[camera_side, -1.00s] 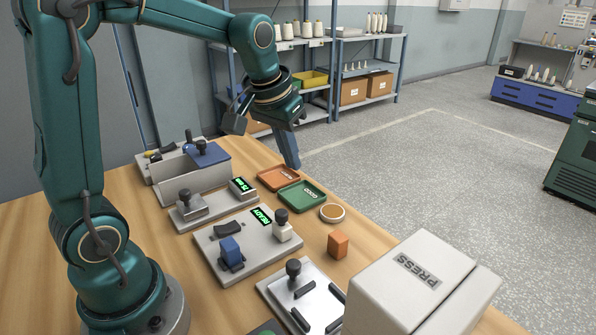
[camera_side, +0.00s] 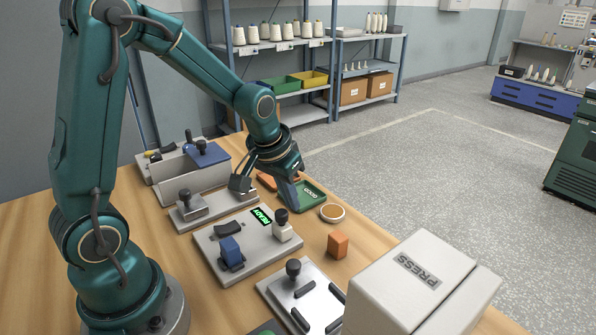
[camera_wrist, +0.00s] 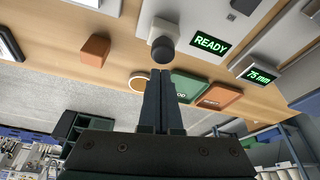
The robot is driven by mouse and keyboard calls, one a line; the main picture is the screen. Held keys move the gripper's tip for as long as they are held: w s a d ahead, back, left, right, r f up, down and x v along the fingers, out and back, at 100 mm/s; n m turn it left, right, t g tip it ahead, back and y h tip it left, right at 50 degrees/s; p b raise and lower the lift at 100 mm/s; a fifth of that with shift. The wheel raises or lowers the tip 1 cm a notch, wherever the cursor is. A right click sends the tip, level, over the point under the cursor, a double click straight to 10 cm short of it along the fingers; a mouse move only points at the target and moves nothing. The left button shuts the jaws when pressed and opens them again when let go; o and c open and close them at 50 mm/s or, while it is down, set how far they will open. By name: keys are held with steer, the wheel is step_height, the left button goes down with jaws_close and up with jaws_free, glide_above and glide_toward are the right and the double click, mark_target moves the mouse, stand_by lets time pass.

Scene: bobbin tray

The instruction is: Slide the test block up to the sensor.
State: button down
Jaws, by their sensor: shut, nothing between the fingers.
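A white block with a black knob (camera_side: 282,228) stands at the right end of the grey plate (camera_side: 250,262) with the green READY display; it is probably the test block. A blue piece on a black foot (camera_side: 231,252), possibly the sensor, stands at the plate's near left, with a clear gap between them. My gripper (camera_side: 296,207) is shut and empty, above and just behind the knob, near the green tray. In the wrist view its fingertips (camera_wrist: 161,74) point toward the black knob (camera_wrist: 162,49); a small gap seems to remain. The blue piece is not seen there.
A green tray (camera_side: 318,204), a partly hidden orange tray (camera_side: 264,181), a round dish (camera_side: 332,213) and an orange block (camera_side: 338,245) lie nearby. A gauge plate with a knobbed grey block (camera_side: 191,204) lies behind. A metal fixture (camera_side: 318,302) and the PRESS box (camera_side: 405,300) stand in front.

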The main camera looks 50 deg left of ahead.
mark_target(274, 222)
steer(key=shift+s+d, duration=0.1)
steer(key=shift+s, duration=0.2)
steer(key=shift+s, duration=3.35)
steer(key=w, duration=0.2)
steer(key=w+a, duration=0.1)
steer(key=w, duration=0.1)
steer(key=a+v, duration=0.1)
steer(key=v, duration=0.9)
steer(key=shift+d, duration=0.45)
